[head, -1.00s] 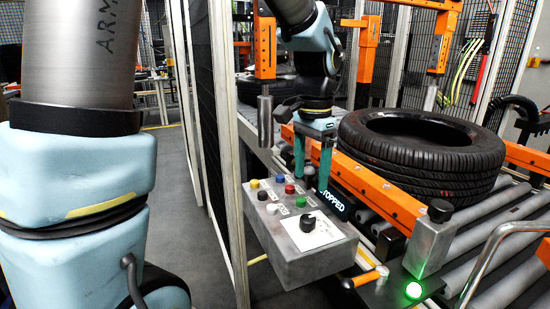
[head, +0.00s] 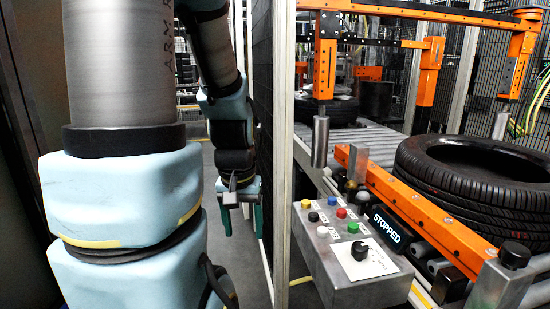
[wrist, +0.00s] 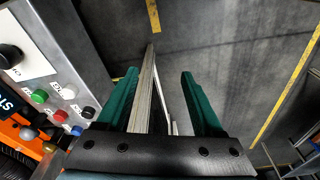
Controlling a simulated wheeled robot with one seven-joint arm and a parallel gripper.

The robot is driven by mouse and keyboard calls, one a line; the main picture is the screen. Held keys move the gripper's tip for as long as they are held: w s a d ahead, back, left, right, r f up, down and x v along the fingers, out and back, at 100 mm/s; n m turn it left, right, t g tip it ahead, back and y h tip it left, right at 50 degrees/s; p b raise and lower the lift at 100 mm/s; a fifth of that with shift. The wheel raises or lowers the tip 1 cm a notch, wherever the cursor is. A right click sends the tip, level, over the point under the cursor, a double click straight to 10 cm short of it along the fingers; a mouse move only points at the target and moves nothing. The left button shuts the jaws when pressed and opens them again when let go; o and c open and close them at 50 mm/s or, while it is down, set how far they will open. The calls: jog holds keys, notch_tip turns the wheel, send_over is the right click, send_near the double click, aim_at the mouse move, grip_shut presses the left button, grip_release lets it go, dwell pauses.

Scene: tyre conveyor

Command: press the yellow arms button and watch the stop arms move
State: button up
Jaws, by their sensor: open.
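The yellow button (head: 305,203) is at the far left corner of the grey control box (head: 345,295), beside blue, red, black, white and green buttons. I cannot make out the yellow button in the wrist view. My gripper (head: 242,222) is open and empty, left of the box and apart from it. Orange arms (head: 325,60) with a grey cylinder (head: 320,142) hang over the conveyor. I cannot tell which parts are the stop arms.
A sign (head: 389,228) reads STOPPED beside the buttons. A black tyre (head: 470,185) lies on the rollers behind an orange rail (head: 420,215). A mesh fence and pale post (head: 283,150) stand between my gripper and the conveyor.

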grip_shut()
dwell(0.3)
dwell(1.1)
